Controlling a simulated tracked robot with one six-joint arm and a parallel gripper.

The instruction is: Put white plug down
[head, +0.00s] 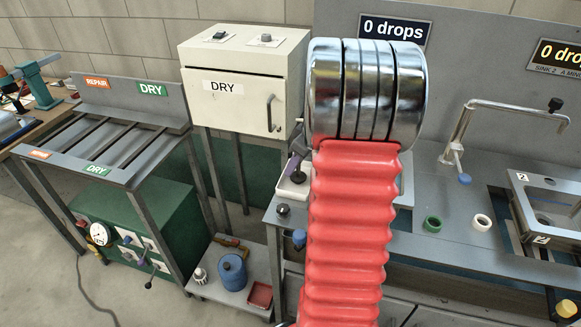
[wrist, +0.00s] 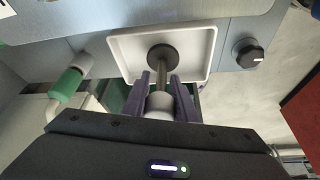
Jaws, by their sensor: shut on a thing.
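My gripper (wrist: 162,88) has two purple fingers, shut on the white plug (wrist: 160,105). The plug shows a white cylindrical end nearest the camera, with a thin brown stem and a dark round disc (wrist: 163,56) beyond it. The disc shows against a shallow white tray (wrist: 120,45); I cannot tell whether it touches it. In the head view my gripper (head: 292,164) is small and partly hidden behind my red and chrome arm, over the white tray (head: 284,188) at the left end of the sink bench.
A black knob (wrist: 249,53) is beside the tray. A green ring (head: 432,224) and a white ring (head: 481,222) lie on the bench (head: 440,255). The white DRY cabinet (head: 238,105) and the slatted DRY/REPAIR rack (head: 100,140) stand left.

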